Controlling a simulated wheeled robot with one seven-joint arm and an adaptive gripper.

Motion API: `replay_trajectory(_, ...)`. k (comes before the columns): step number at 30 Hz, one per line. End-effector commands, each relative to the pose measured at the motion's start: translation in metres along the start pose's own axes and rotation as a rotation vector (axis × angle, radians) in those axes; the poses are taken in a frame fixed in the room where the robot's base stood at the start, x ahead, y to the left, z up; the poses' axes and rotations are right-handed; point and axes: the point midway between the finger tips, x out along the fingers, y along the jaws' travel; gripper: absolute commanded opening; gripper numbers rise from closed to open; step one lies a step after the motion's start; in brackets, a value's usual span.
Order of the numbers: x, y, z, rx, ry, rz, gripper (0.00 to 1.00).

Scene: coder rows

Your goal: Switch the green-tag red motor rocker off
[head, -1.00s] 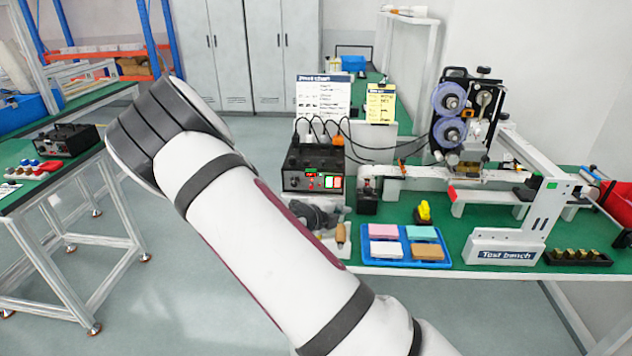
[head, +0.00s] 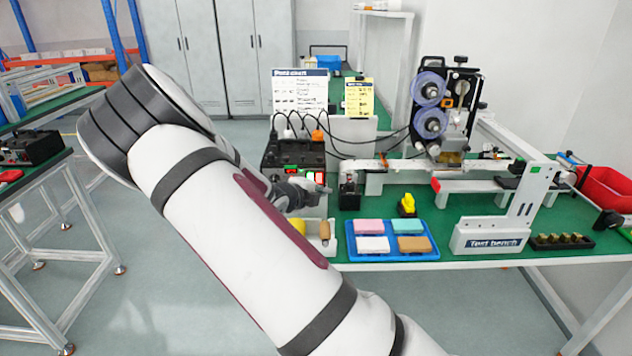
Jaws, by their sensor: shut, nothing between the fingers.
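The black control box (head: 293,152) stands on the left end of the green test bench, with cables at its top. Small red and green lit parts (head: 318,171) show on its front panel. They are too small to tell which one is the green-tag red motor rocker or which way it is set. My gripper (head: 326,189) is shut and empty. It is in front of the box's lower right front and hides part of the panel. I cannot tell whether its tip touches the panel.
A small black device (head: 349,194) stands just right of my gripper. A blue tray (head: 433,254) with several coloured blocks and a yellow object (head: 407,204) lie farther right. A white bin with a yellow item (head: 298,228) and a cork-like piece is below. My arm fills the left foreground.

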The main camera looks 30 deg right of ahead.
Motion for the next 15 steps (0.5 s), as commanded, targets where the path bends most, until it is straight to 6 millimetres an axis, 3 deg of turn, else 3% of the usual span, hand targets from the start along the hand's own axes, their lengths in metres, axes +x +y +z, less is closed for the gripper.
replay_trajectory(6, 0.016, -0.011, 0.011, 0.001, 0.000, 0.000, 0.00)
replay_trajectory(15, 0.021, -0.015, 0.015, -0.001, 0.000, 0.000, 0.00)
